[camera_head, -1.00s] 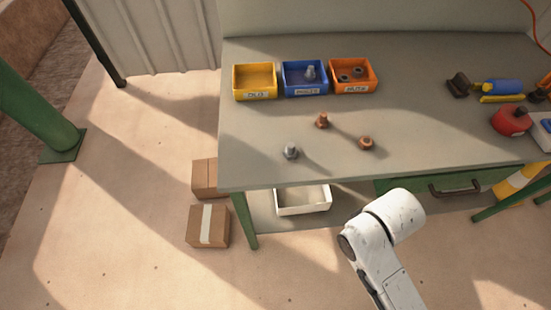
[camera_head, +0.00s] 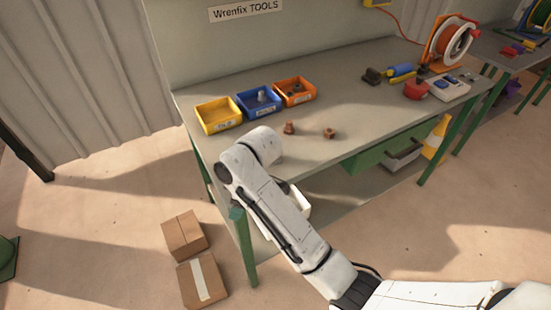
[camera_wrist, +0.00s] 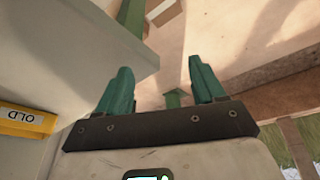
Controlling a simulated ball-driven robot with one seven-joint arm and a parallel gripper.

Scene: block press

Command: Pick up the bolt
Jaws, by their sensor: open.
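In the head view a rusty bolt (camera_head: 289,128) stands on the workbench (camera_head: 345,112), with a rusty nut (camera_head: 329,133) to its right. The grey bolt seen earlier on the bench is now hidden, apparently behind my arm. Another grey bolt (camera_head: 262,96) stands in the blue bin (camera_head: 258,108). My gripper (camera_wrist: 160,78) shows in the wrist view with its two green fingers apart and nothing between them. No loose bolt shows in the wrist view. The gripper's fingers are not visible in the head view.
A yellow bin (camera_head: 219,122), also in the wrist view (camera_wrist: 22,118), and an orange bin (camera_head: 294,95) flank the blue one. A red object (camera_head: 416,90) lies on the bench's right side. Cardboard boxes (camera_head: 184,236) stand on the floor by a bench leg.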

